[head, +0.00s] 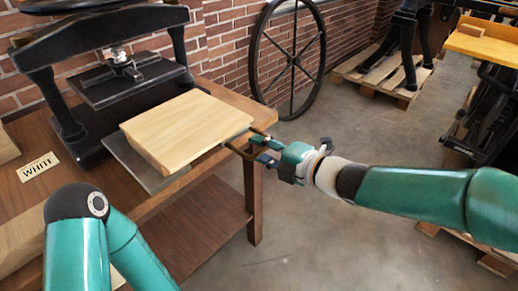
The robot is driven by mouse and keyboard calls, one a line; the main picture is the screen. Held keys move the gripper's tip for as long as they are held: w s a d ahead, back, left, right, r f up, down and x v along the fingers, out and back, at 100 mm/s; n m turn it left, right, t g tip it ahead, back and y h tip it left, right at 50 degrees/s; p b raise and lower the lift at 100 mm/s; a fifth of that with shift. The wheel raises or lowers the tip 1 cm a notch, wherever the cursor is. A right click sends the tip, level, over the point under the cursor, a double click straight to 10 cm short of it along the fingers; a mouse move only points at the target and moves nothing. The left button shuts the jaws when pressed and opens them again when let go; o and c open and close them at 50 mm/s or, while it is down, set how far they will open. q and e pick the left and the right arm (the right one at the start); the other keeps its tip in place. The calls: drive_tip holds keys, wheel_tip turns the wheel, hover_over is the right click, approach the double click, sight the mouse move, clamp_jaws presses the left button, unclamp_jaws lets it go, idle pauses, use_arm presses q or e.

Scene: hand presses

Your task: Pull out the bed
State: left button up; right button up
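The bed (133,167) is a flat grey plate that sticks out from the black hand press (115,60) toward the table's right front edge. A thick pale wooden block (190,128) lies on it, clear of the upper platen. A dark bar-like handle (236,149) shows at the bed's right end. My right gripper (262,149) is at this handle, with its fingers at or around the bar; whether they are closed on it is too small to tell. My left arm shows at the lower left, but its gripper is out of view.
The press stands on a brown wooden table (232,99) with a lower shelf (205,222). A large spoked wheel (290,58) leans by the brick wall. Pallets (385,77) and other machines stand at right. The floor between is clear.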

drive_tip(key=shift+d+r, duration=0.1)
drive_tip(key=shift+s+d, duration=0.1)
drive_tip(key=shift+d, duration=0.1)
drive_tip(key=v, duration=1.1)
drive_tip(key=shift+s, duration=0.2)
drive_tip(key=shift+d, duration=0.1)
